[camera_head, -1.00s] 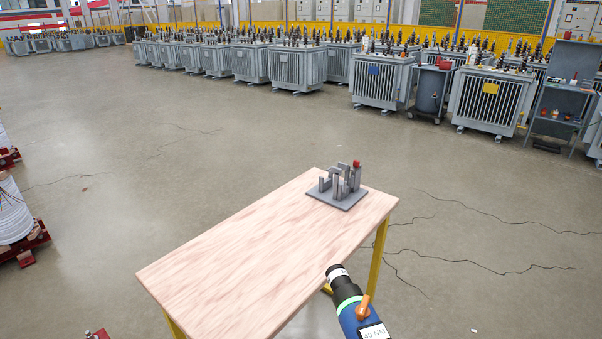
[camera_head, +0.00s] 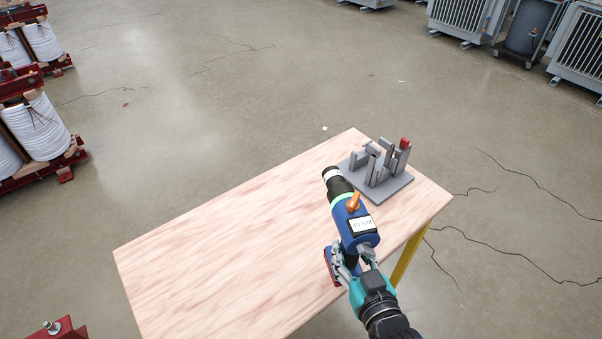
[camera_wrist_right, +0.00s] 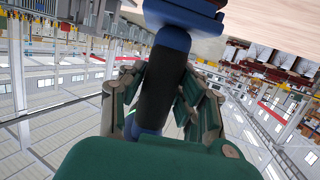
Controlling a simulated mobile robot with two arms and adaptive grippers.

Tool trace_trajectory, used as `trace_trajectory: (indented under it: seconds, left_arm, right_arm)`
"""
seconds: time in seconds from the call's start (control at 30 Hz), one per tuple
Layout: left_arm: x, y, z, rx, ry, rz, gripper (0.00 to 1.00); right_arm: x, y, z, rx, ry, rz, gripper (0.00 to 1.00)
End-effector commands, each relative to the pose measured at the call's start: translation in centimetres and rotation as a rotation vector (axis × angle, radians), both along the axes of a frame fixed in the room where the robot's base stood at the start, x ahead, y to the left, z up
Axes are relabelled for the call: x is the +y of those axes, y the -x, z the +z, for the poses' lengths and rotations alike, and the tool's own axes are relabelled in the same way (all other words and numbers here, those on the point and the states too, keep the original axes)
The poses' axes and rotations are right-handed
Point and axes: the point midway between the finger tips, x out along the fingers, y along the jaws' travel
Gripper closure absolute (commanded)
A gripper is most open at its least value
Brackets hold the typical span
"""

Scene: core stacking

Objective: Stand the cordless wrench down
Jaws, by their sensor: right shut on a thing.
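The cordless wrench (camera_head: 350,215) has a blue body, a black nose with a light green ring, an orange lever and a small display. My right gripper (camera_head: 352,265) is shut on its handle. In the right wrist view the fingers (camera_wrist_right: 160,95) close around the black grip (camera_wrist_right: 163,80) of the wrench from both sides. The wrench is over the right part of the wooden table (camera_head: 220,250), nose pointing away from me. I cannot tell whether its blue and red base (camera_head: 331,266) touches the table. My left gripper is not in view.
A grey stand (camera_head: 385,180) with upright posts and a red-topped piece (camera_head: 405,143) is on the table's far right corner, close to the wrench's nose. The table's left and middle are bare. White coils in red frames (camera_head: 40,125) stand on the floor at left.

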Motion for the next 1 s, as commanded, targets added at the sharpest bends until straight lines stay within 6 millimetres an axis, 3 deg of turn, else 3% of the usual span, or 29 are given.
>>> trace_trajectory:
  seconds: [0.03, 0.2, 0.4, 0.53, 0.7, 1.0]
  left_arm:
    - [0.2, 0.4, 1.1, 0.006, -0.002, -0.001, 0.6]
    - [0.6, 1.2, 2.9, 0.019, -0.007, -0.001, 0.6]
    - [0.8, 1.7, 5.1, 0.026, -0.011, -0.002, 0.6]
    - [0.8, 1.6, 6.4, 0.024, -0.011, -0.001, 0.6]
    - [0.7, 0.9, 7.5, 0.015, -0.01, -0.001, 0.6]
    - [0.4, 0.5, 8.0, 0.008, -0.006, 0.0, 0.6]
  right_arm:
    - [1.6, -1.3, 1.3, -0.014, 0.0, 0.043, 1.0]
    - [6.6, -5.0, 2.0, -0.012, 0.004, 0.188, 1.0]
    - [10.4, -9.4, 2.2, -0.008, 0.008, 0.326, 1.0]
    - [11.2, -12.4, 2.3, -0.008, 0.009, 0.382, 1.0]
    - [10.6, -15.7, 2.3, -0.006, 0.005, 0.41, 1.0]
    - [9.8, -17.8, 2.3, -0.004, -0.003, 0.415, 1.0]
